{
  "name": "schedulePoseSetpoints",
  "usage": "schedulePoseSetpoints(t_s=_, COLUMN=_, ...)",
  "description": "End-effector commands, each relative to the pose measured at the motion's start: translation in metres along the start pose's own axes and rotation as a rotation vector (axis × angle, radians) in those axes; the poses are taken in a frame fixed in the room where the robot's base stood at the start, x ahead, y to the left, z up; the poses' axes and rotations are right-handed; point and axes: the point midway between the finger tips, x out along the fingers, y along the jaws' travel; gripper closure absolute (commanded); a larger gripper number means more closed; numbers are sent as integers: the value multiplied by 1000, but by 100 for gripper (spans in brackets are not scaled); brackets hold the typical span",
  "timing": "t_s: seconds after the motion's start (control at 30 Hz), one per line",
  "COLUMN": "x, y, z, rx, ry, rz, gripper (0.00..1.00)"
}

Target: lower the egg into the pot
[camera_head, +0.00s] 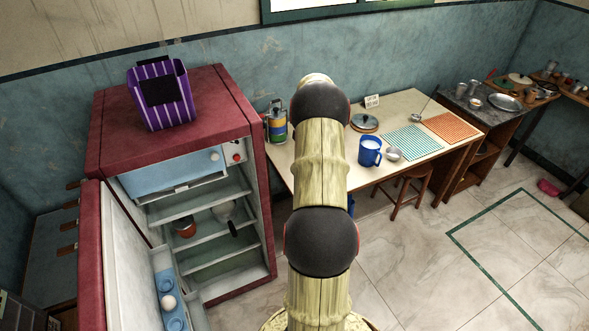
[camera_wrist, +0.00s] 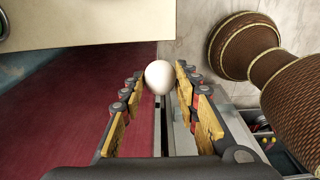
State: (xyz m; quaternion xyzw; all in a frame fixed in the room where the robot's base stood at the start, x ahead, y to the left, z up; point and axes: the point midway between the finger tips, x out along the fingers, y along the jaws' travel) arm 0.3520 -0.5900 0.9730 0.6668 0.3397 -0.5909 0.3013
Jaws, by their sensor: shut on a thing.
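In the wrist view my gripper (camera_wrist: 160,72) is shut on a white egg (camera_wrist: 158,79), held between the fingertips. Below the egg in that view lie a dark red surface and a pale grey strip. In the head view my arm rises through the middle, and the gripper and held egg do not show. A low pan with a lid (camera_head: 364,122) stands on the cream table (camera_head: 412,100); I cannot tell whether it is the task's pot. A small reddish pot (camera_head: 185,228) sits inside the fridge.
The red fridge (camera_head: 262,170) stands open at the left, its door (camera_head: 100,262) swung toward me. A white egg (camera_head: 168,302) lies in the door rack. A blue mug (camera_head: 370,152), small bowl (camera_head: 394,154) and checked mats are on the table. A woven brown shape (camera_wrist: 245,55) fills the wrist view's right.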

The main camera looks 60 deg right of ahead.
Motion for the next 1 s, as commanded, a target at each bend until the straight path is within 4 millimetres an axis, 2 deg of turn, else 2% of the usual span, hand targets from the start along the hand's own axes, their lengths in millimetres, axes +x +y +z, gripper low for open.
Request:
schedulePoseSetpoints(t_s=0.5, x=19, y=47, z=76, rx=2, ry=1, rz=-1, gripper=77)
schedulePoseSetpoints(t_s=1.0, x=33, y=82, z=131, rx=1, ry=1, rz=-1, gripper=77)
